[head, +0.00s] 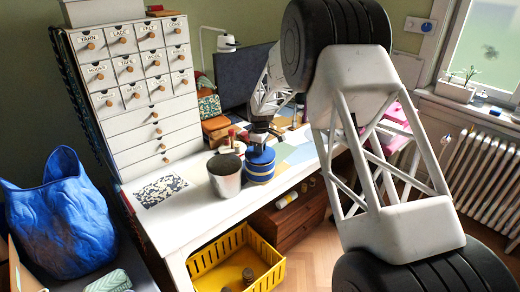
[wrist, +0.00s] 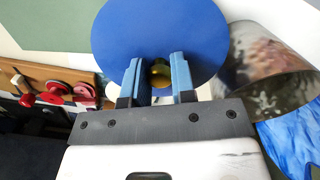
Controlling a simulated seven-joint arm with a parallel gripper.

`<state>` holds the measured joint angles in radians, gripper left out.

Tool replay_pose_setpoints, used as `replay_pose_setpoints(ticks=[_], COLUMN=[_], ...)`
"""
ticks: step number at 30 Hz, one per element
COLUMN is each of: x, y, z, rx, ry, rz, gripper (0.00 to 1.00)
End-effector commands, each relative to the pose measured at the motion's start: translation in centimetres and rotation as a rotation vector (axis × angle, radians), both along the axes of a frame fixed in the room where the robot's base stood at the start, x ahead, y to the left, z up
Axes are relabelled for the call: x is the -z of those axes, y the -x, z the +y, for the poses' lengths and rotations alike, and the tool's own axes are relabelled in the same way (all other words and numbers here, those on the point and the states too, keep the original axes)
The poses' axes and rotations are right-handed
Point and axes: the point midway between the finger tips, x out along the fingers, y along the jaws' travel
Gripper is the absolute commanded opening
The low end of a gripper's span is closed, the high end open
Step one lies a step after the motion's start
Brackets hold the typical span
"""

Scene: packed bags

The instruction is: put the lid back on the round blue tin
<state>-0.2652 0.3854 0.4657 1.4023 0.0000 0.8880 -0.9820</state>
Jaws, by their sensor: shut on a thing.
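The round blue tin (head: 260,175), banded in gold, stands on the white desk just right of a grey metal bucket. My gripper (head: 259,141) is directly above the tin. In the wrist view its two blue fingers (wrist: 158,75) are closed on the brass knob (wrist: 160,72) of the flat round blue lid (wrist: 160,30). The lid is at the tin's top in the head view, and it hides the tin in the wrist view. I cannot tell whether the lid touches the rim or hovers just over it.
The metal bucket (head: 225,176) is close beside the tin, also in the wrist view (wrist: 265,65). Red spools (wrist: 75,90) lie on the other side. A drawer cabinet (head: 130,85) stands behind left. A yellow crate (head: 240,262) is below the desk, a blue bag (head: 62,215) left.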

Motion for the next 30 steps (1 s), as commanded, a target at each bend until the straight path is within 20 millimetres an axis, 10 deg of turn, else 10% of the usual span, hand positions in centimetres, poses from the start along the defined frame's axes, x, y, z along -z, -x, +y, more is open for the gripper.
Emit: replay_pose_setpoints(ticks=[21, 22, 30], x=[0.04, 0.04, 0.04], y=[0.00, 0.00, 0.00], z=[0.00, 0.00, 0.00], rx=[0.000, 0.000, 0.000], ry=[0.000, 0.000, 0.000], rz=[0.000, 0.000, 0.000], gripper=[0.01, 0.25, 0.54])
